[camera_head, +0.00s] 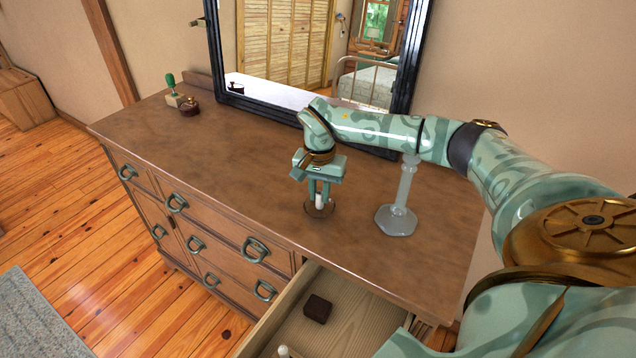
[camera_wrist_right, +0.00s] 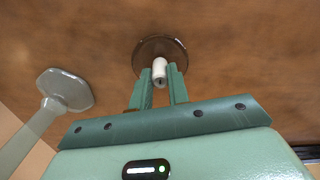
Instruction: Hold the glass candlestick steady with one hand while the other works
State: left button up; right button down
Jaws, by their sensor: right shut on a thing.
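The glass candlestick (camera_head: 398,205) stands upright on the dresser top (camera_head: 250,190), to the right of my right gripper (camera_head: 319,198) and apart from it. Part of its top is hidden behind my arm. It also shows at the left of the right wrist view (camera_wrist_right: 62,95). My right gripper points down and is shut on a small white post (camera_wrist_right: 160,70) that stands up from a round brown base (camera_wrist_right: 163,46). The base seems to rest on the dresser top. My left gripper is not in view.
A black-framed mirror (camera_head: 216,55) leans at the back. A green-handled stamp (camera_head: 172,91) and a dark round pot (camera_head: 190,107) stand at the far left. An open drawer (camera_head: 345,320) in front holds a dark brown block (camera_head: 317,309).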

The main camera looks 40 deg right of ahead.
aim_at(320, 193)
dwell(0.3)
jog(key=c, duration=1.3)
grip_release()
jog(key=shift+o, duration=0.2)
notch_tip(320, 193, up, 7)
jog(key=p, duration=0.7)
jog(key=shift+r, duration=0.15)
jog(key=shift+f, duration=0.25)
